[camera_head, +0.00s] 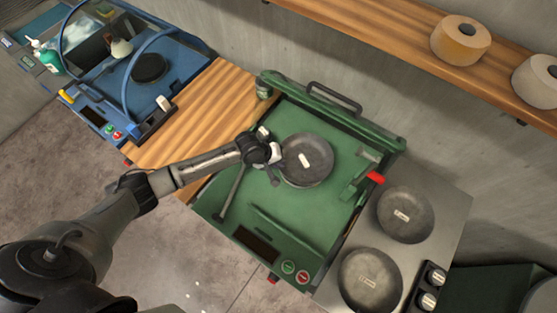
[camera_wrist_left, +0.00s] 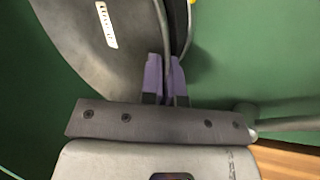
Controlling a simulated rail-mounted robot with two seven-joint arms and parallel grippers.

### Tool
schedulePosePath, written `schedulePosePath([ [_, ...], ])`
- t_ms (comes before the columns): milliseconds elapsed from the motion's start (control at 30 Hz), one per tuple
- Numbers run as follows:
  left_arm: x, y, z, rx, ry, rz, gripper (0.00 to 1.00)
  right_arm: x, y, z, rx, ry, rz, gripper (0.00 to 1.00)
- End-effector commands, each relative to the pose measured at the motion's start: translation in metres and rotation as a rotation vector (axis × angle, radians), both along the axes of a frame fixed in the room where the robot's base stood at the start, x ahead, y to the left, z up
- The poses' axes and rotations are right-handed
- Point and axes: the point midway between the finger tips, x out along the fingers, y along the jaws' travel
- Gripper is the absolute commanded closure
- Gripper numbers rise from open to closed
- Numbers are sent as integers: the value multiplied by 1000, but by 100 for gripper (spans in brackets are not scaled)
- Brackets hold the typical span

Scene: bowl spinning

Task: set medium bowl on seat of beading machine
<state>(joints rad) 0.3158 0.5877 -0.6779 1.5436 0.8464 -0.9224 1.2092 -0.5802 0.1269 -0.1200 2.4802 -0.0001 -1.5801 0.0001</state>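A dark grey metal bowl (camera_head: 318,146) with a white label is over the middle of the green machine (camera_head: 236,215); whether it touches anything beneath cannot be told. My left gripper (camera_head: 277,153) is at the bowl's left rim. In the left wrist view the purple fingers (camera_wrist_left: 165,75) are closed on the rim of the grey bowl (camera_wrist_left: 75,55), whose label shows. Which machine is the beading machine is not readable. Any seat under the bowl is hidden. My right gripper is in neither view.
Two more labelled grey bowls, one behind (camera_head: 405,225) and one in front (camera_head: 370,292), are on a metal surface at right. A blue machine (camera_head: 185,62) with hoops stands at upper left. A red-tipped lever (camera_head: 375,178) is right of the held bowl. A wooden shelf (camera_head: 380,38) hangs above.

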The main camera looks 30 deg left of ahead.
Motion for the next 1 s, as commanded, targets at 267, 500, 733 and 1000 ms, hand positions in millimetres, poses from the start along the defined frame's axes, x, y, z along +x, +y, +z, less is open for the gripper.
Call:
schedulePosePath([
  [267, 0, 0, 0, -1, -2, 1, 84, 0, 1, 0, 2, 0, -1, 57],
  [500, 0, 0, 0, 0, -1, 1, 67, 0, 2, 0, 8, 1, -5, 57],
  [733, -1, 2, 2, 1, 0, 1, 67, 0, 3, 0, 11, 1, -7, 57],
  [1000, -16, 18, 37, 1, -1, -1, 67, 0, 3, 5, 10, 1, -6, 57],
])
